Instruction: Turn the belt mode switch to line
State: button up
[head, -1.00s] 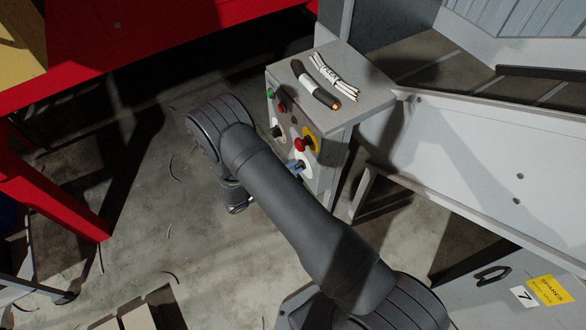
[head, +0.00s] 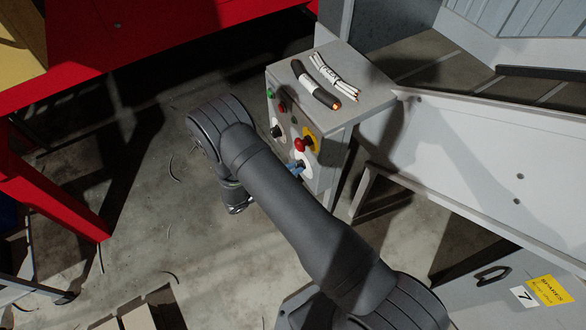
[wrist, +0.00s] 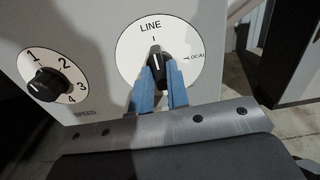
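The belt mode switch (wrist: 157,57) is a black knob on a white round plate (wrist: 129,45), marked LINE at the top and LOCAL at the right. Its white pointer mark is upright, towards LINE. My gripper (wrist: 161,72) has its two blue fingers on either side of the knob and appears shut on it. The fingertips cover the knob's lower sides. In the head view my gripper (head: 297,167) is at the lower part of the control box front (head: 318,178), and my arm hides part of that area.
A speed dial (wrist: 45,84) sits left of the switch. A red emergency button (head: 300,145) on yellow is just above it in the head view. Cable pieces (head: 320,88) lie on the box top. A pale metal chute (head: 470,150) stands at the right.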

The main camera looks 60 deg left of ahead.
jog(key=o, duration=0.5)
jog(key=shift+c, duration=0.2)
jog(key=shift+s, duration=0.1)
jog(key=s, duration=0.6)
jog(key=shift+s, duration=0.4)
jog(key=w+m, duration=0.2)
jog(key=w, duration=0.5)
